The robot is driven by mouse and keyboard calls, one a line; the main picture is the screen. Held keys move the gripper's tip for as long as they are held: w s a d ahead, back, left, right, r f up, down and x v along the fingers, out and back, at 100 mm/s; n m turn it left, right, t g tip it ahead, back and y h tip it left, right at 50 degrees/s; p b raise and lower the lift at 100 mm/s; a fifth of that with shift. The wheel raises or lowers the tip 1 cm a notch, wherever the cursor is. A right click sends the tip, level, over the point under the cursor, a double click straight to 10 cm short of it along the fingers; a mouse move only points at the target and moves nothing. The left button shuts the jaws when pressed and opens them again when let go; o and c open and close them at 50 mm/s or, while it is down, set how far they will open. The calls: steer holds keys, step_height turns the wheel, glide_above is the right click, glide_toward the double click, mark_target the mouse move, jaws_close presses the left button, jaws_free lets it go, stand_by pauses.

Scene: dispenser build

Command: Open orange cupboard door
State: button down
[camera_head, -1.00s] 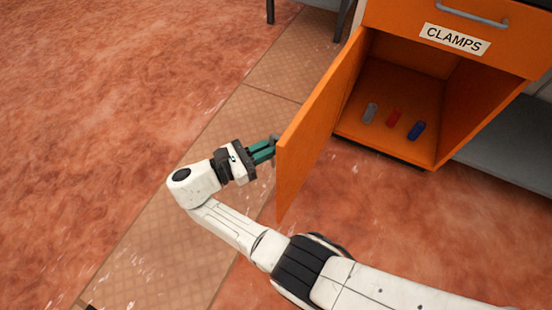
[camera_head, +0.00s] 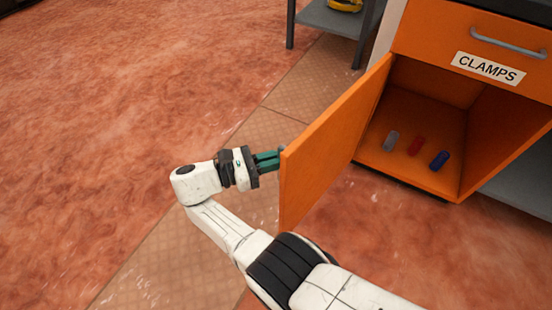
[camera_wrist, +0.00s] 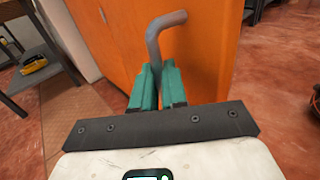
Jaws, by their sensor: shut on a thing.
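The orange cupboard door (camera_head: 328,150) stands wide open, swung out to the left of the cupboard (camera_head: 480,140). My gripper (camera_head: 278,158) is at the door's outer face near its free edge. In the wrist view the green fingers (camera_wrist: 158,88) are shut on the grey door handle (camera_wrist: 154,45), whose bent end rises above them. In the head view the handle is mostly hidden behind the door edge and the fingers. The door's orange face (camera_wrist: 205,60) fills the middle of the wrist view.
Above is a closed drawer labelled CLAMPS (camera_head: 488,67). A grey shelf table (camera_head: 335,18) stands behind. The reddish floor to the left is clear.

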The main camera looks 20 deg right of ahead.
steer(key=c, duration=1.2)
jaws_free()
steer(key=shift+w+d, duration=0.1)
steer(key=shift+d, duration=0.4)
steer(key=shift+a, duration=0.1)
steer(key=shift+a, duration=0.2)
steer(key=a+b, duration=1)
steer(key=shift+a, duration=0.2)
